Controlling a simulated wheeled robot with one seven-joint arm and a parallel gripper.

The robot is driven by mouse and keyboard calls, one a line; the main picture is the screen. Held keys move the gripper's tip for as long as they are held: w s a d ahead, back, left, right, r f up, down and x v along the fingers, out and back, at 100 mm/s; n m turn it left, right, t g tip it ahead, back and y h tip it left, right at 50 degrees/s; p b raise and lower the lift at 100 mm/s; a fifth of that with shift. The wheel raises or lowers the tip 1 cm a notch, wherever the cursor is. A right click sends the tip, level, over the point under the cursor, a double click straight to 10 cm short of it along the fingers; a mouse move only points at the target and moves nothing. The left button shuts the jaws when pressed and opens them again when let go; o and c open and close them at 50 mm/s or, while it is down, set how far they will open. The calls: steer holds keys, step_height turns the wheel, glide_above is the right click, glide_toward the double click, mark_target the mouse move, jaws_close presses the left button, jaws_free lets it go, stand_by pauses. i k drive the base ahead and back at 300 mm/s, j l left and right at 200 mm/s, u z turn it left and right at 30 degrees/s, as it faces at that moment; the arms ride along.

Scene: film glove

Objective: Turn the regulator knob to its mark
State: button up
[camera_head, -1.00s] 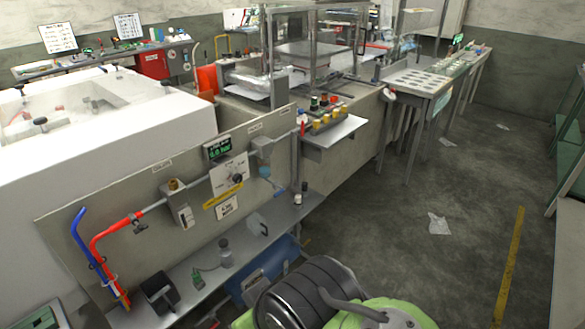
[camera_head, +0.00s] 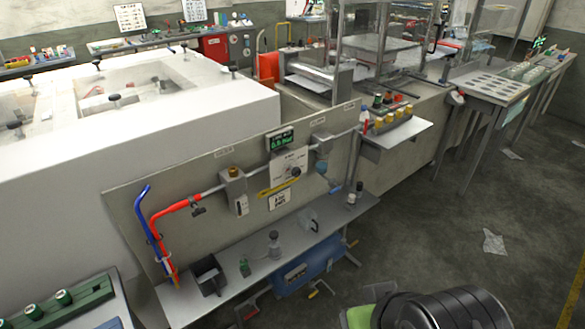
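The regulator knob (camera_head: 296,172) is a small dark knob on a white dial plate (camera_head: 289,161), fixed to an upright grey panel (camera_head: 235,165). A small display with green digits (camera_head: 281,141) sits just above the plate. The digits are too small to read surely. A yellow strip (camera_head: 279,185) and a white label (camera_head: 279,200) are below the knob. The mark and the knob's pointer are too small to make out. My gripper is not in view; only a dark, ribbed and green part of my own body shows at the lower right, apart from the panel.
A grey shelf (camera_head: 232,283) below the panel holds a black box (camera_head: 208,275), a green item and small fittings. Red and blue hoses (camera_head: 147,215) bend at the panel's left. A blue bin (camera_head: 310,263) is under the shelf. Open floor (camera_head: 425,225) lies to the right.

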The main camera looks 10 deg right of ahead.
mark_target(295, 172)
steer(key=i+u, duration=0.45)
steer(key=i+l+u, duration=0.25)
steer(key=i+u, duration=0.15)
steer(key=i, duration=0.25)
